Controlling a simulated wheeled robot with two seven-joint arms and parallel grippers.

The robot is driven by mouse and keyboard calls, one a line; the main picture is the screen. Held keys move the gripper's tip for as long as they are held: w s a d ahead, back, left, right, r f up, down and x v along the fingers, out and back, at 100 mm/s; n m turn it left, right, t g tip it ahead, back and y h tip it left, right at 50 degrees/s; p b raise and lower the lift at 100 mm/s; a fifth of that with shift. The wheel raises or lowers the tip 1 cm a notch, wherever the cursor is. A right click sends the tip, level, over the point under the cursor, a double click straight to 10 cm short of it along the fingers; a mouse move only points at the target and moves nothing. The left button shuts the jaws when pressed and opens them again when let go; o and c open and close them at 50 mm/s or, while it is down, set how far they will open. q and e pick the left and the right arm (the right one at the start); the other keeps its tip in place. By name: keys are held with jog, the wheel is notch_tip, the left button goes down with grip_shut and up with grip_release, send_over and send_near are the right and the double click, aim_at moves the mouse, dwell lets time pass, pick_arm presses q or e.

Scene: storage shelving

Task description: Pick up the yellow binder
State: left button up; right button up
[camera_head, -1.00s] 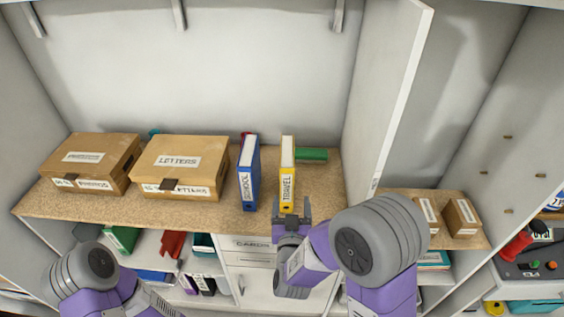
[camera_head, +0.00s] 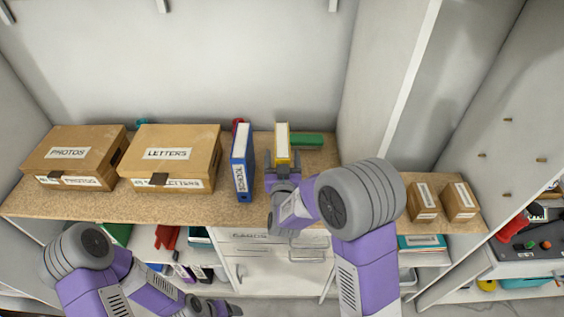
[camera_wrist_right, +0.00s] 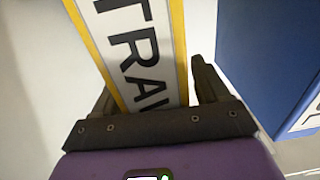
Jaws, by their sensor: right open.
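The yellow binder (camera_head: 282,142) stands upright on the brown shelf board, its white-labelled spine facing me. In the right wrist view the binder's label (camera_wrist_right: 138,50) fills the middle, reading "TRAV" before the gripper hides the rest. My right gripper (camera_head: 283,166) is open at the binder's front. In the wrist view its fingers (camera_wrist_right: 155,95) stand to either side of the spine; I cannot tell whether they touch it. My left arm is low at the left in the head view, with its gripper (camera_head: 215,308) at the bottom edge, partly cut off.
A blue binder (camera_head: 242,160) stands close to the left of the yellow one. A green item (camera_head: 308,140) lies behind right. Boxes marked LETTERS (camera_head: 170,160) and PHOTOS (camera_head: 75,155) fill the left. A divider panel (camera_head: 390,90) rises at right.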

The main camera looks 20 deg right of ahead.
jog(key=shift+r, duration=0.1)
jog(key=c, duration=1.3)
